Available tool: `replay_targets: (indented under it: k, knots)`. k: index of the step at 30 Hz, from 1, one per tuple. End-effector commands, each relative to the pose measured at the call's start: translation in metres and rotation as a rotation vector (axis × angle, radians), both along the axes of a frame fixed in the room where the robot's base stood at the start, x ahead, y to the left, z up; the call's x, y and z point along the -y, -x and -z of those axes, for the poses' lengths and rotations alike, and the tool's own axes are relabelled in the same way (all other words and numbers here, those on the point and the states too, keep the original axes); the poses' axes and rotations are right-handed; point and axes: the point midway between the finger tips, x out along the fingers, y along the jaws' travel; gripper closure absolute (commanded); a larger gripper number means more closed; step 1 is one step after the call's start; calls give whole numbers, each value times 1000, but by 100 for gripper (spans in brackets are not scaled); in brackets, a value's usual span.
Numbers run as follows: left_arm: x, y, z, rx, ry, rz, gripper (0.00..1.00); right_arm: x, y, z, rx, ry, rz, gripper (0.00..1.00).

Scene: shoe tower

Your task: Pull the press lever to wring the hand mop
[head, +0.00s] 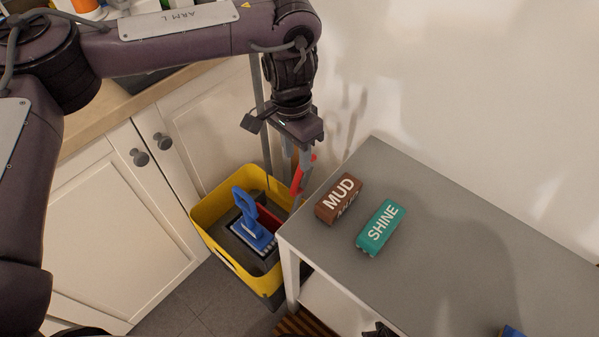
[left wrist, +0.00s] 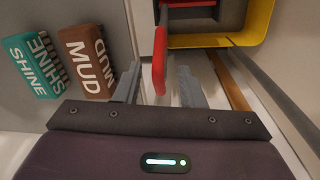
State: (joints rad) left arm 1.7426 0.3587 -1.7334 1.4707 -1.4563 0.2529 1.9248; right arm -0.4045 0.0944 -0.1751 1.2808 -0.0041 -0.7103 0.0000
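The yellow mop bucket (head: 205,222) stands on the floor between the cabinet and the grey table; its rim also shows in the left wrist view (left wrist: 258,22). A blue hand mop (head: 250,222) sits in it, handle up. The red press lever (head: 297,182) rises at the bucket's right side. My left gripper (head: 298,156) points down over the lever's top. In the left wrist view its two fingers (left wrist: 157,88) are apart, with the red lever (left wrist: 159,62) between them and gaps on both sides. A dark part at the head view's bottom edge may be my right gripper; its fingers cannot be made out.
The grey table (head: 440,235) is close on the right, its corner near the bucket. A brown MUD block (head: 338,199) and a teal SHINE block (head: 380,228) lie on it. White cabinet doors (head: 110,215) stand left of the bucket. A wall is behind.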

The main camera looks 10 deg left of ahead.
Motion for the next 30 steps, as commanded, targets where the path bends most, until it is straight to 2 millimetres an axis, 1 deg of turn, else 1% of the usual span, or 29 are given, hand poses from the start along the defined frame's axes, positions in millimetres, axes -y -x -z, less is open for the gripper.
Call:
replay_targets:
  k: [3,9,12,16,23,26,30]
  knots:
    - [1,2,21,-4,0,0,64,-4,-5,-7,-2,-3,-5,64]
    - [3,4,50,-2,-1,2,64,-5,-6,-11,-6,-4,-6,64]
    - [4,4,61,-1,-1,2,64,-5,-7,-12,-6,-5,-7,64]
    - [5,5,67,1,1,3,64,-6,-8,-14,-6,-5,-7,64]
    - [5,5,68,1,1,2,64,-6,-8,-14,-6,-5,-8,64]
    - [5,5,68,1,1,2,74,-6,-8,-14,-6,-5,-8,64]
    - [5,5,68,0,2,2,93,-6,-8,-14,-6,-5,-8,64]
